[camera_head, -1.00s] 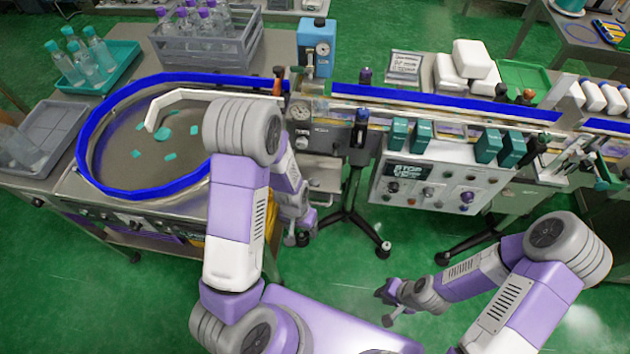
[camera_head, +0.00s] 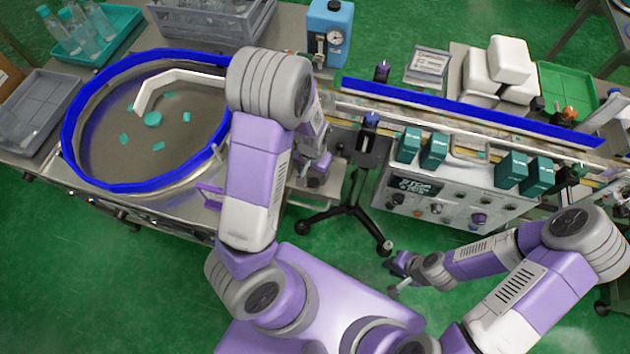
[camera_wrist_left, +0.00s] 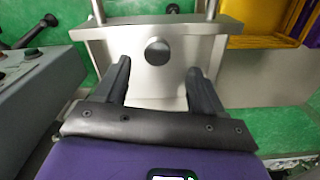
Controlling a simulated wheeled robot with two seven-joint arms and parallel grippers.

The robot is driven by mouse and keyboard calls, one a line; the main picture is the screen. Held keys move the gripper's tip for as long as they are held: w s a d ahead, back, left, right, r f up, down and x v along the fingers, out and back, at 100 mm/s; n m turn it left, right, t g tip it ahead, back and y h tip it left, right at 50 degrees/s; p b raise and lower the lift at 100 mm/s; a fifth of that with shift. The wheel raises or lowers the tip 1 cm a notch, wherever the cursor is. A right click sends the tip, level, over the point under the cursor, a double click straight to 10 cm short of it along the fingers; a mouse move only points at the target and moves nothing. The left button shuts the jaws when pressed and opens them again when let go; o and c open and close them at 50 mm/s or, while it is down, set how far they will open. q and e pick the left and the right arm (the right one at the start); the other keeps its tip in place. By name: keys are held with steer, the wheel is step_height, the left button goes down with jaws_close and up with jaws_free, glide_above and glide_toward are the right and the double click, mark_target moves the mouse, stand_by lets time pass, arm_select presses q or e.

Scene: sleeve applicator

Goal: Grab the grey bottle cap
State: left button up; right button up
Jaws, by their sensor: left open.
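In the left wrist view a round dark grey cap (camera_wrist_left: 157,50) rests on a bare metal plate (camera_wrist_left: 110,45). My left gripper (camera_wrist_left: 159,69) is open, with one black finger on each side just short of the cap. Nothing is between the fingers, and I see no contact with the cap. In the head view my left gripper (camera_head: 318,180) is beside the conveyor's near left end, partly covered by my arm; I cannot make out the cap there. My right gripper (camera_head: 397,276) hangs over the green floor, too small to judge its opening.
A round feeder bowl (camera_head: 95,182) with a blue rim holds several teal caps. The conveyor (camera_head: 450,108) and its control panel (camera_head: 440,200) stand to the right. A black tripod stand (camera_head: 352,215) is near my left gripper. A yellow bin (camera_wrist_left: 262,20) borders the plate.

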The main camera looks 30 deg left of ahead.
mark_target(313, 183)
arm_select(q)
steer(key=f+b, duration=0.1)
steer(key=f, duration=0.3)
steer(key=shift+s+d+b, duration=0.15)
steer(key=shift+s+b, duration=0.05)
steer(key=shift+b, duration=0.2)
steer(key=shift+f, duration=0.55)
steer(key=shift+r, duration=0.1)
steer(key=c, duration=1.1)
